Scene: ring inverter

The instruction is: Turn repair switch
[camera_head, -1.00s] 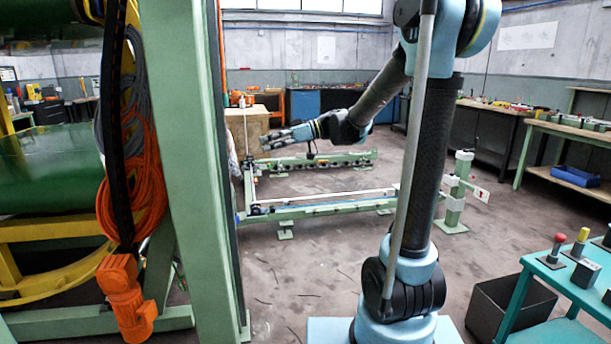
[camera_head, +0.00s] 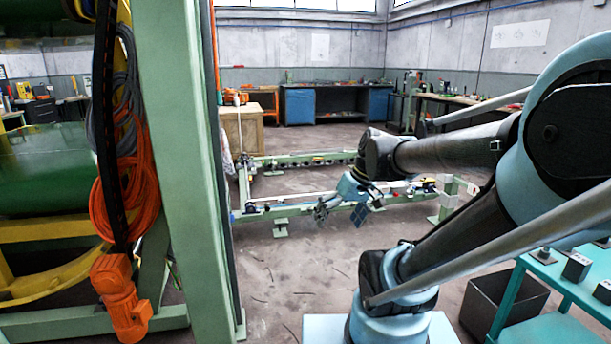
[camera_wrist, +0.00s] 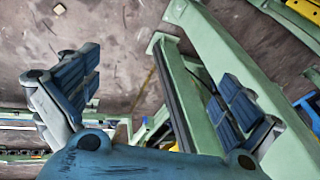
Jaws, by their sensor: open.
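I cannot make out which part is the repair switch. In the head view a teal table (camera_head: 510,300) stands at the right edge with a small dark box (camera_head: 577,266) and a short post (camera_head: 545,256) on it.
A tall green post (camera_head: 185,180) with orange cable (camera_head: 125,205) and an orange hook block (camera_head: 120,298) stands on the left. A low green frame (camera_head: 290,207) lies behind my gripper. A dark bin (camera_head: 490,305) sits by the table. Floor (camera_head: 290,275) is clear in front.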

